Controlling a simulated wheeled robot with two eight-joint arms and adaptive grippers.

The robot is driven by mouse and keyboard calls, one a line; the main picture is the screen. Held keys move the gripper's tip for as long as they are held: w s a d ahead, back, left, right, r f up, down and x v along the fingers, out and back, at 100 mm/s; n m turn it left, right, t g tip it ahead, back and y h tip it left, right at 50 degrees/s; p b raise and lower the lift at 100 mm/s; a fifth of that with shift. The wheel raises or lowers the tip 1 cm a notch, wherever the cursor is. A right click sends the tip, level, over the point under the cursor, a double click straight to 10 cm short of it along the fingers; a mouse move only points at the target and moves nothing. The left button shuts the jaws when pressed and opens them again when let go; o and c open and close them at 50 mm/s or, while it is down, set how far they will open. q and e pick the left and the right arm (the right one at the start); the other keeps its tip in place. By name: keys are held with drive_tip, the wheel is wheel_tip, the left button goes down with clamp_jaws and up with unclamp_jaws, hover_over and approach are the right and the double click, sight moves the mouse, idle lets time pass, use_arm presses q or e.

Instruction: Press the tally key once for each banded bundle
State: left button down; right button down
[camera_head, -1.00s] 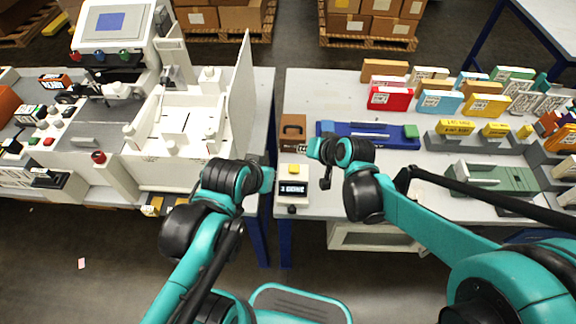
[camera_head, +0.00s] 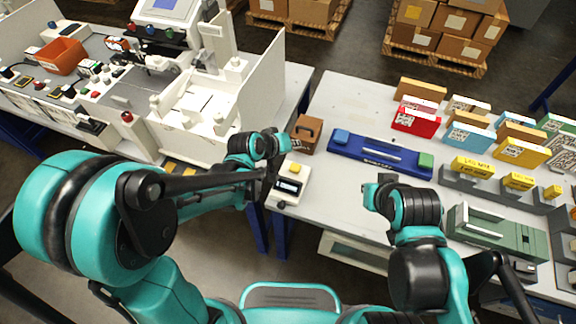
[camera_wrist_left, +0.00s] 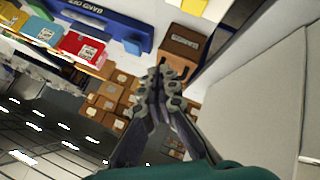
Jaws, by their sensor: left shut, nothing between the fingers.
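The tally unit is a small white box (camera_head: 282,199) with a yellow key (camera_head: 293,168) and a dark display (camera_head: 288,186), at the worktable's left edge. The display's text is too small to read. My left gripper (camera_head: 269,183) is shut and empty, just left of the unit; contact with the key cannot be told. Its closed fingers (camera_wrist_left: 160,78) point towards a brown box (camera_wrist_left: 180,48) in the left wrist view. Upright blocks with labels, including a red one (camera_head: 416,122) and a light blue one (camera_head: 468,138), stand at the right; their bands are not clear. My right gripper is hidden behind its wrist.
A blue tray (camera_head: 375,158) with a blue and a green end block lies behind my right arm. Grey holders with yellow labels (camera_head: 472,166) and a green unit (camera_head: 495,231) are at the right. A white machine (camera_head: 205,105) stands left, across a gap.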

sight(293, 168)
idle(0.3)
use_arm(q)
drive_tip(key=shift+f, duration=0.1)
wheel_tip(293, 168, down, 9)
drive_tip(key=b, duration=0.7)
drive_tip(key=shift+b, duration=0.35)
idle(0.9)
drive_tip(key=shift+f+b, duration=0.3)
drive_tip(key=shift+b, duration=0.05)
drive_tip(key=shift+f+b, duration=0.55)
idle(0.7)
idle(0.3)
drive_tip(key=shift+r+p, duration=0.85)
drive_tip(key=shift+r, duration=0.2)
